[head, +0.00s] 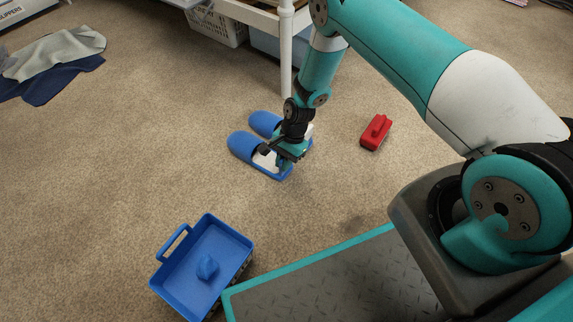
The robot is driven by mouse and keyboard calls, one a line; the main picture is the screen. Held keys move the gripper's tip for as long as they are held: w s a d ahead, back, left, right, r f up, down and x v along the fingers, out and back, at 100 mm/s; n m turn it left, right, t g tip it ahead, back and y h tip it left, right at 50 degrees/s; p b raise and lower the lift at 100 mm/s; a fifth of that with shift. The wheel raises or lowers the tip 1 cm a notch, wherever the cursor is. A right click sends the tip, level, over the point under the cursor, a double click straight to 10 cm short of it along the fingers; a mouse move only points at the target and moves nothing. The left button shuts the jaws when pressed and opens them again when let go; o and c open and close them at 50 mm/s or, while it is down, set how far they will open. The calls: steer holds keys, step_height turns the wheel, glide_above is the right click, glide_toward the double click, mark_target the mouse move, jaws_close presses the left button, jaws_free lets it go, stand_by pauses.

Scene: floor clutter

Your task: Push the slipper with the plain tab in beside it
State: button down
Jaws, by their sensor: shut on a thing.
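Two blue slippers with pale insoles lie side by side on the carpet, toes to the upper left. The near slipper (243,145) is in full line with my gripper; the far slipper (264,121) lies just behind it, partly hidden by my arm. My gripper (283,160) points down at the heel half of the near slipper and is shut on it, though the fingertips are small and partly hidden. I cannot make out a tab on either slipper.
A red brush (376,134) lies right of the slippers. A blue caddy (222,248) with a blue lump inside stands in front, near my base. Grey cloth (62,50) and navy cloth (50,83) lie at left. A white table leg (286,60) stands behind the slippers.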

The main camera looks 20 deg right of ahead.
steer(key=shift+w+a, duration=0.2)
steer(key=shift+w, duration=0.05)
steer(key=shift+a, duration=0.1)
steer(key=c, duration=1.1)
jaws_free()
steer(key=shift+r, duration=0.15)
steer(key=p+v, duration=0.6)
steer(key=v, duration=0.2)
steer(key=shift+a, duration=0.1)
